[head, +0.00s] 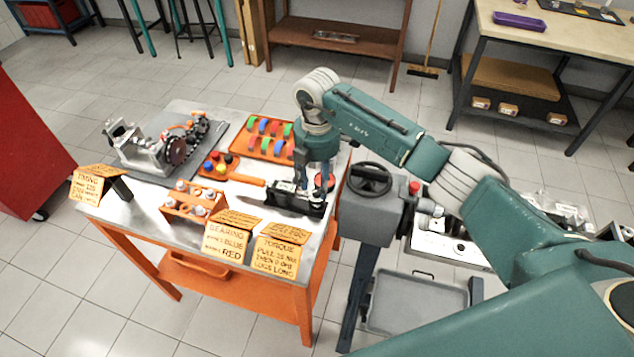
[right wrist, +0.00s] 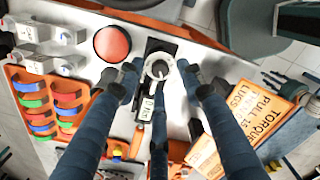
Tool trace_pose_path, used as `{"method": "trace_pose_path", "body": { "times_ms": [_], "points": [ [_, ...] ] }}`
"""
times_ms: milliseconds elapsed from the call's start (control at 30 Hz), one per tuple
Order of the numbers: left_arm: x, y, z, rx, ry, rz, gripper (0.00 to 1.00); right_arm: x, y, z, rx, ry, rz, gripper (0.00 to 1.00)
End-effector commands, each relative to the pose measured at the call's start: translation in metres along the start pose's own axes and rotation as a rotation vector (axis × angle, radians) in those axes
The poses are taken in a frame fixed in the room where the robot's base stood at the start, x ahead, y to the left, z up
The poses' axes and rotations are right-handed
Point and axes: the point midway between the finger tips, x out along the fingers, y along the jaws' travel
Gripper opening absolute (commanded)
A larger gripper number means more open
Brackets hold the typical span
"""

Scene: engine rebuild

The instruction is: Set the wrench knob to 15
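The wrench knob (right wrist: 158,69) is a round grey-white dial with a dark pointer mark, seen from above in the right wrist view. It sits on a black mount (right wrist: 160,48), with a small white label below it whose text I cannot read surely. In the head view the black wrench holder (head: 288,199) is at the table's right front corner, and the knob is hidden by my fingers. My right gripper (right wrist: 159,72) is open, pointing down over the knob. Its fingertips are on either side, with visible gaps. My left gripper is not in view.
A red button (right wrist: 112,43) is beside the knob. An orange tray (head: 262,139) of coloured bearing shells and an engine block (head: 150,152) lie farther back. Orange sign cards, including the torque card (head: 277,257), line the front edge. A grey stand with a handwheel (head: 369,180) is to the right.

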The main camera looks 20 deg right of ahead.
Motion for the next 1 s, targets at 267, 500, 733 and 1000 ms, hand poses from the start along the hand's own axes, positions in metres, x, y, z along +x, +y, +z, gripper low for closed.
{"method": "trace_pose_path", "body": {
  "times_ms": [267, 500, 733, 1000],
  "points": [
    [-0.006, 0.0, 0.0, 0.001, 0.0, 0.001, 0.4, 0.022, 0.0, 0.0, -0.001, 0.0, 0.0, 0.38],
    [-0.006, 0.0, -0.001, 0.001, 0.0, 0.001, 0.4, 0.023, 0.0, 0.0, -0.001, 0.0, 0.001, 0.38],
    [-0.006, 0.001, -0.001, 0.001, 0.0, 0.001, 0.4, 0.023, 0.0, 0.0, -0.001, 0.001, 0.001, 0.0],
    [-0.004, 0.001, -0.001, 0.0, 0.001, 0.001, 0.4, 0.023, 0.001, 0.0, -0.015, 0.0, 0.002, 0.0]
  ]
}}
